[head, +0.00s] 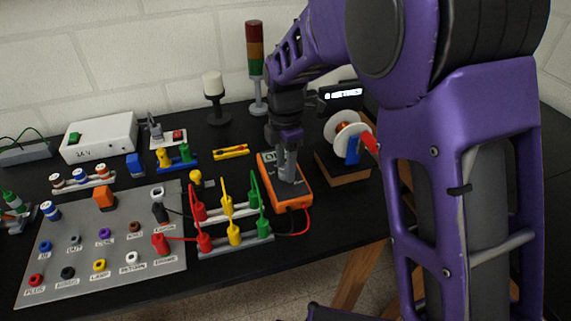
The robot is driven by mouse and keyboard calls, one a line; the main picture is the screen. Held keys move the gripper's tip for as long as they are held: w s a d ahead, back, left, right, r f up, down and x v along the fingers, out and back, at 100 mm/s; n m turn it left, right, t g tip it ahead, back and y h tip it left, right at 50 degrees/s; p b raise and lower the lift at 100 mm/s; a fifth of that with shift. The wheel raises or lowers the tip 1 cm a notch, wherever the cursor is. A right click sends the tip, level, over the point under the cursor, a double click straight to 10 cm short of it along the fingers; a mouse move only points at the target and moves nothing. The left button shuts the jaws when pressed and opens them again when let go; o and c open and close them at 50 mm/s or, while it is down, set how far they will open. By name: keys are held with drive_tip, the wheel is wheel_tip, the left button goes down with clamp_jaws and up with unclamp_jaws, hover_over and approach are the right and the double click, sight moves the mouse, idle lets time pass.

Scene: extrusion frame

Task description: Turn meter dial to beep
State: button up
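The orange multimeter (290,202) lies on the black bench near the middle of the head view. Part of its display shows at its top left end, with letters too small to read. My gripper (287,178) points down at the middle of the meter's face, where a dial would sit. The dial itself is hidden behind the fingers. The fingers look close together, but I cannot tell whether they are shut on the dial or just touching the face.
Left of the meter stand terminal strips with red, yellow and green plugs (233,238) and a grey labelled panel (110,265). A spool on a wooden block (342,169) stands close on the right. A signal tower (255,65) stands behind. The bench's front edge is near.

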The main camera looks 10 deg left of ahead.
clamp_jaws()
